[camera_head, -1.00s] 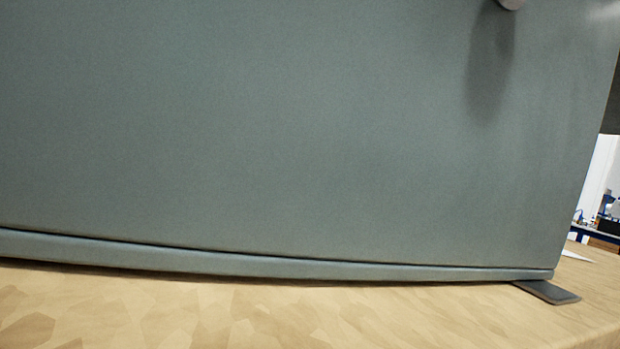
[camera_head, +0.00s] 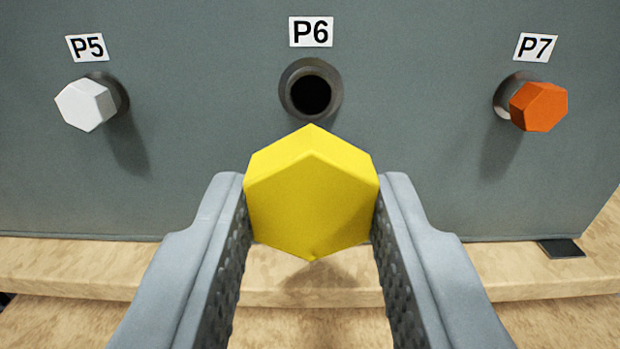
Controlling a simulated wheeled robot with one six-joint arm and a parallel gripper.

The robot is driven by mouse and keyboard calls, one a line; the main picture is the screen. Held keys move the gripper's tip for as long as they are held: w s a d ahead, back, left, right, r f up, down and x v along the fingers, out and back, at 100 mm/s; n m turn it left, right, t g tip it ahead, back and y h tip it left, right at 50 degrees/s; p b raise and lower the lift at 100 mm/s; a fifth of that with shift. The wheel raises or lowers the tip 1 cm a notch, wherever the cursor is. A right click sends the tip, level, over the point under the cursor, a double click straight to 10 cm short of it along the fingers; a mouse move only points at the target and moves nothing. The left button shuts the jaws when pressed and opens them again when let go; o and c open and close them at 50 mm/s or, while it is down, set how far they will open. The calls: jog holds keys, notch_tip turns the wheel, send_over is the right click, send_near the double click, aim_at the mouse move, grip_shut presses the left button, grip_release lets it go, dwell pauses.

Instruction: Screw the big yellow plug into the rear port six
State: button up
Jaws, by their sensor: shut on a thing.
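The big yellow plug (camera_head: 311,200) has a hexagonal head facing me. My gripper (camera_head: 311,215) is shut on it, one grey finger on each side. The rear port six (camera_head: 311,95), a dark round hole with a grey collar under the label P6 (camera_head: 311,32), is empty. The plug shows just below the port in the picture, apart from its opening. The plug's far end is hidden behind its head.
A white hexagonal plug (camera_head: 86,104) sits at port P5 on the left. An orange hexagonal plug (camera_head: 539,107) sits at port P7 on the right. The grey panel (camera_head: 420,60) stands on a wooden-looking surface (camera_head: 60,262). A dark foot (camera_head: 561,248) sticks out at lower right.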

aim_at(311, 138)
jog(key=shift+w, duration=3.35)
jog(key=shift+w, duration=0.75)
jog(key=o, duration=0.3)
jog(key=c, duration=0.3)
jog(key=m, duration=2.4)
jog(key=shift+w, duration=0.1)
